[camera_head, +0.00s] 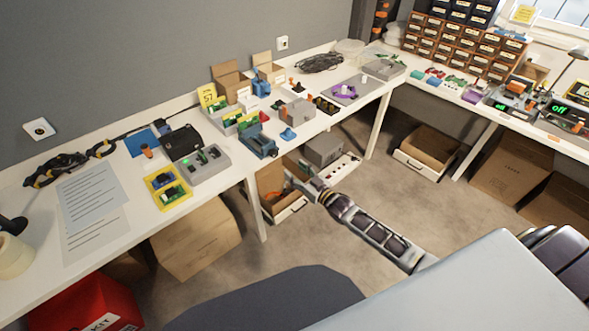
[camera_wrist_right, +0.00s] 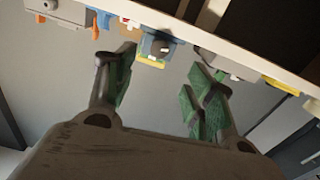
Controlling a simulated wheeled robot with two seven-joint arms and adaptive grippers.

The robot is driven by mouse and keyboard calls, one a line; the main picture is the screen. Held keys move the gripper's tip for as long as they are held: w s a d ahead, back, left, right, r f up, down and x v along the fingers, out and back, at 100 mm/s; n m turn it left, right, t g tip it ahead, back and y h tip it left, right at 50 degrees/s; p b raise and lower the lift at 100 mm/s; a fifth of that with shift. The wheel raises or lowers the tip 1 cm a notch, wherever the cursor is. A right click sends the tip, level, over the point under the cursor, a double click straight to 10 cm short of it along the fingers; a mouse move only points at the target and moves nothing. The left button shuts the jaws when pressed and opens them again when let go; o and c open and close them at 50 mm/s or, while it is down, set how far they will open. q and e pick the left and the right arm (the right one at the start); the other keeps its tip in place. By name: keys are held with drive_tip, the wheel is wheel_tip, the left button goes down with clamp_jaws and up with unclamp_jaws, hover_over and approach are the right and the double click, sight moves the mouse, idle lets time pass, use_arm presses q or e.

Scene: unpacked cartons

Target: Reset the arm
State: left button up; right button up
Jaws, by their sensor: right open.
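My right arm (camera_head: 375,235) reaches from the lower right of the head view toward the long table. My right gripper (camera_head: 303,184) is at its far end, in front of the table's front edge and over a low open carton in the picture. In the right wrist view the right gripper (camera_wrist_right: 163,78) is open, with its two green-padded fingers apart and nothing between them. How far the fingers are from the carton cannot be told. My left gripper does not show.
The long white table (camera_head: 105,245) carries a grey fixture (camera_head: 205,168), small parts and papers. A carton (camera_head: 195,238) and a red case (camera_head: 85,305) stand below. Drawer units (camera_head: 465,45) stand at the back right. The middle floor (camera_head: 370,165) is mostly clear.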

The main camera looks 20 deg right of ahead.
drive_tip(key=shift+f, duration=0.1)
